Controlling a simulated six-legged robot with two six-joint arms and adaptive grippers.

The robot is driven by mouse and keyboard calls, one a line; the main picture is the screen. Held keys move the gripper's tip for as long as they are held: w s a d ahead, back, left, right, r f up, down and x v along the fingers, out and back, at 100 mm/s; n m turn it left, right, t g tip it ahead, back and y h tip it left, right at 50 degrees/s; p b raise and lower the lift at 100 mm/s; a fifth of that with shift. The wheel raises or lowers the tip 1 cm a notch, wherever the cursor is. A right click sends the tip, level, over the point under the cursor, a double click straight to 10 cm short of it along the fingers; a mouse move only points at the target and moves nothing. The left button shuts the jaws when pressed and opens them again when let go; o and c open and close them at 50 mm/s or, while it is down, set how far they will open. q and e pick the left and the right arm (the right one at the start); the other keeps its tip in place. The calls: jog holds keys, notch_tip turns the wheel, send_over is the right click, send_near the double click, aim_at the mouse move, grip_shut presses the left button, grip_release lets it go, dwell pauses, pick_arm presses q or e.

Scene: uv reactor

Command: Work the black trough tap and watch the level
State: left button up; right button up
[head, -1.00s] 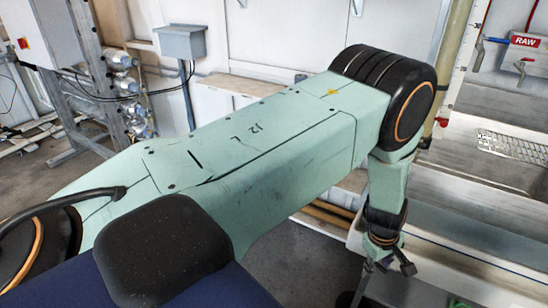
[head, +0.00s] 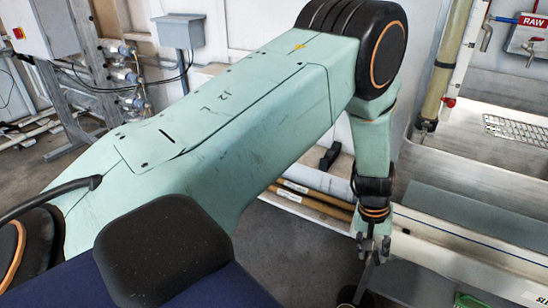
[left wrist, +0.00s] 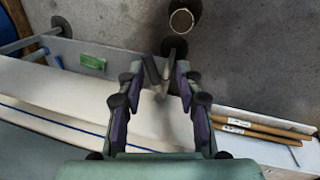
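My left gripper (head: 373,248) points down beside the outer wall of the trough (head: 460,242). In the left wrist view its two fingers (left wrist: 157,82) stand apart. A dark tap-like piece with a flat grey lever (left wrist: 151,70) shows between and just beyond the fingertips; I cannot tell whether they touch it. In the head view a thin grey bar (head: 369,272) shows below the fingers. An upright yellowish tube (head: 446,62) stands at the trough's far end; no level can be read in it. My right gripper is not in view.
A red RAW sign (head: 533,20) and metal taps are on the back wall. A perforated metal plate (head: 515,128) lies at the trough's far end. Brown poles (head: 312,200) lie along a ledge beside my arm. A round pipe end (left wrist: 181,21) stands over the grey floor.

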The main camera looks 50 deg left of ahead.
pick_arm(q)
notch_tip(320, 180, up, 8)
jog(key=a+p, duration=0.2)
jog(key=p, duration=0.1)
jog(key=s+a+f+m+t+y, duration=0.2)
jog(key=s+a+f+t, duration=0.15)
jog(key=s+f, duration=0.35)
jog(key=s+f+m+g+b, duration=0.1)
jog(key=s+f, duration=0.2)
jog(key=s, duration=0.7)
jog(key=s+d+f+m+g, duration=0.1)
jog(key=s+f+g, duration=0.1)
jog(key=s, duration=0.9)
jog(key=shift+s+f+b, duration=0.25)
jog(key=shift+f+b, duration=0.1)
jog(key=shift+f, duration=0.5)
jog(key=shift+d, duration=0.1)
